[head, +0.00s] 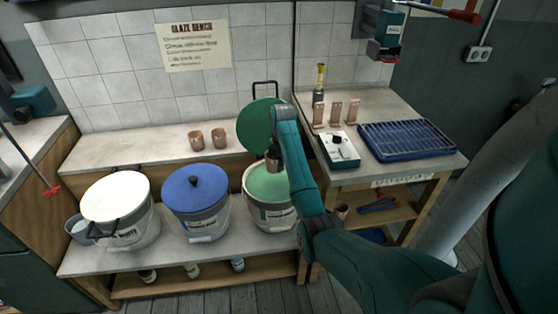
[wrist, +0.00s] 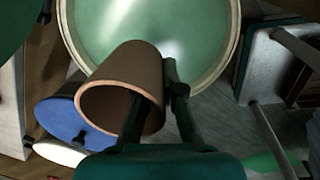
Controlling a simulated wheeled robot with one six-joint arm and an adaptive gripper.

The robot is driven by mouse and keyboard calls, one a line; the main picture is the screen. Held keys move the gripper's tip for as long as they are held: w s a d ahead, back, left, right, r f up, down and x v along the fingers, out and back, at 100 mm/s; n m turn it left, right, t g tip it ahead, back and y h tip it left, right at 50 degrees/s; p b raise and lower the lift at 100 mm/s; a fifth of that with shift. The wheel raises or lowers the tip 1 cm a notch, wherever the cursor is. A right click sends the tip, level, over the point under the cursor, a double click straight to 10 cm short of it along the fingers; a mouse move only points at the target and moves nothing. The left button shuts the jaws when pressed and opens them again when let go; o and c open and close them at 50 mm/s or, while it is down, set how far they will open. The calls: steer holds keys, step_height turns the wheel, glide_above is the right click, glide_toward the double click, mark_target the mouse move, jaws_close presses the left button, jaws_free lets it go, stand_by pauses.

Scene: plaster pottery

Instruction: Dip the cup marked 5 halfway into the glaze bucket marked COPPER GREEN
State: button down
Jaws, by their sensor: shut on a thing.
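My gripper (wrist: 155,98) is shut on a brown clay cup (wrist: 136,69), with one finger inside it and one outside on its right wall. The cup's mouth is toward the wrist camera; no number shows on it. In the head view my gripper (head: 274,158) is over the open bucket of green glaze (head: 257,202), and my arm hides part of both. The green glaze (wrist: 185,25) fills much of the wrist view behind the cup. I cannot tell whether the cup touches it. The writing on the bucket's label is too small to read.
A green lid (head: 257,122) stands upright behind the bucket. A blue-lidded bucket (head: 195,195) and a white-lidded bucket (head: 117,199) stand to the left. Two brown cups (head: 207,139) are on the back shelf. A blue rack (head: 406,140) and a small device (head: 340,150) are at right.

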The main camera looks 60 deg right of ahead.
step_height(320, 180, down, 6)
stand_by(0.5)
steer(key=shift+f, duration=0.15)
stand_by(0.5)
steer(key=shift+f, duration=2.4)
stand_by(1.7)
steer(key=shift+r, duration=3.5)
